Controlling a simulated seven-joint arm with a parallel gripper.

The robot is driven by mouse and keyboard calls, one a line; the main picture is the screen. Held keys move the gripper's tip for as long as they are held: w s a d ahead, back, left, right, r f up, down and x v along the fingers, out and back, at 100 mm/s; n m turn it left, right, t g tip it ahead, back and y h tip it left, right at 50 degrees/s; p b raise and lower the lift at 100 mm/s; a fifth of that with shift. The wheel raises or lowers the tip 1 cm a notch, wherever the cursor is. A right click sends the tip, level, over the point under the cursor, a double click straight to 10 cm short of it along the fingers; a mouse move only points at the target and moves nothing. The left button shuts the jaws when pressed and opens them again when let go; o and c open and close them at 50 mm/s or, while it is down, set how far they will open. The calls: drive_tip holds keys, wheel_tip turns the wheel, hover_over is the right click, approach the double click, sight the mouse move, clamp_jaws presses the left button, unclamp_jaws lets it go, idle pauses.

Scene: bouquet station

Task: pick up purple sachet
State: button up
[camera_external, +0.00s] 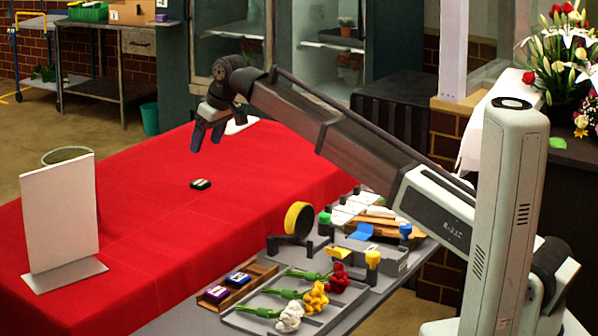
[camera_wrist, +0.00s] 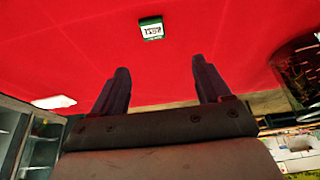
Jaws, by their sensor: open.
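My gripper (camera_external: 207,143) is far from the tray, raised above the back part of the red cloth. In the wrist view my gripper (camera_wrist: 160,68) is open, with nothing between its fingers. A dark green sachet (camera_external: 201,184) with a white label lies alone on the cloth; it also shows ahead of the fingers in the wrist view (camera_wrist: 152,28).
A white upright board (camera_external: 60,215) stands on the left of the cloth (camera_external: 140,250). A yellow tape roll (camera_external: 298,218) stands near the tray. A grey tray (camera_external: 243,321) holds red, yellow and white flowers. The middle of the cloth is mostly clear.

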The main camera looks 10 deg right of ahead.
drive_tip(key=s+a+n, duration=0.1)
drive_tip(key=s+a, duration=0.4)
drive_tip(key=s, duration=0.4)
drive_tip(key=s+a+f+n+g, duration=0.1)
drive_tip(key=s+a+n, duration=0.1)
drive_tip(key=s+a, duration=0.5)
drive_tip(key=s+a+n, duration=0.1)
drive_tip(key=s+a, duration=0.2)
drive_tip(key=s, duration=0.8)
drive_tip(key=m+g+h, duration=0.2)
drive_tip(key=m+h, duration=0.1)
drive_tip(key=m, duration=0.1)
approach(217, 291)
drive_tip(key=f, duration=0.3)
drive_tip(key=shift+w+a, duration=0.1)
drive_tip(key=shift+a, duration=0.3)
drive_tip(key=shift+w+d+f, duration=0.1)
drive_tip(key=shift+f, duration=1.2)
drive_tip(key=shift+d+f, duration=0.15)
drive_tip(key=shift+f, duration=1.2)
drive_tip(key=shift+c, duration=0.2)
drive_tip(key=c, duration=1.1)
